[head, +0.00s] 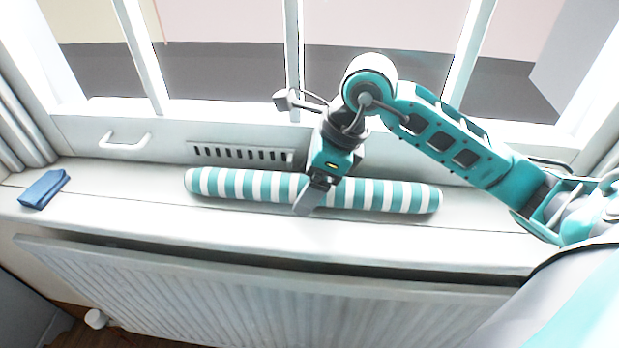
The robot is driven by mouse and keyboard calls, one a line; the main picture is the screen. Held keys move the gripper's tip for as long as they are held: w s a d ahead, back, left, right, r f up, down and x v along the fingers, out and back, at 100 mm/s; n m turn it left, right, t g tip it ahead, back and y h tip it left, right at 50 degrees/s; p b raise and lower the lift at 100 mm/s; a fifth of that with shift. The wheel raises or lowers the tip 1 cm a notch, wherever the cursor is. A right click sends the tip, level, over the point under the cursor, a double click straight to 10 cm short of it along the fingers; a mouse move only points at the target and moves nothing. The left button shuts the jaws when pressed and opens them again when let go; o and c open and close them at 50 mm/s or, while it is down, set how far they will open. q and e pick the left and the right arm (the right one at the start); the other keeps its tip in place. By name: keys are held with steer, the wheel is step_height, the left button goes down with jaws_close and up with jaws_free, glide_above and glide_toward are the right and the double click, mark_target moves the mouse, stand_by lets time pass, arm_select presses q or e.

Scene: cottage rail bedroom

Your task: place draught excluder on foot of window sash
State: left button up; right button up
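The draught excluder (400,196) is a long roll with teal and white stripes. In the head view it lies lengthwise on the white window sill, close in front of the foot of the window sash (75,130). I cannot tell whether it touches the sash. My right gripper (311,198) points down at the middle of the roll. One grey finger shows on the near side of the roll; the far finger is hidden, so its grip is unclear. My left gripper is not in view.
A dark blue folded item (44,188) lies at the left end of the sill (130,200). A white handle (124,141) and a slotted vent (240,153) are on the sash's lower rail. A white radiator (230,300) stands below the sill. Grey curtains (20,125) hang at the left.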

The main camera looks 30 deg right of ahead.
steer(key=shift+r, duration=0.1)
steer(key=shift+d+r, duration=0.1)
steer(key=shift+r, duration=0.15)
steer(key=v, duration=1.1)
steer(key=shift+r+p, duration=0.3)
steer(key=shift+p, duration=0.15)
steer(key=shift+s+f, duration=0.1)
steer(key=shift+s, duration=0.1)
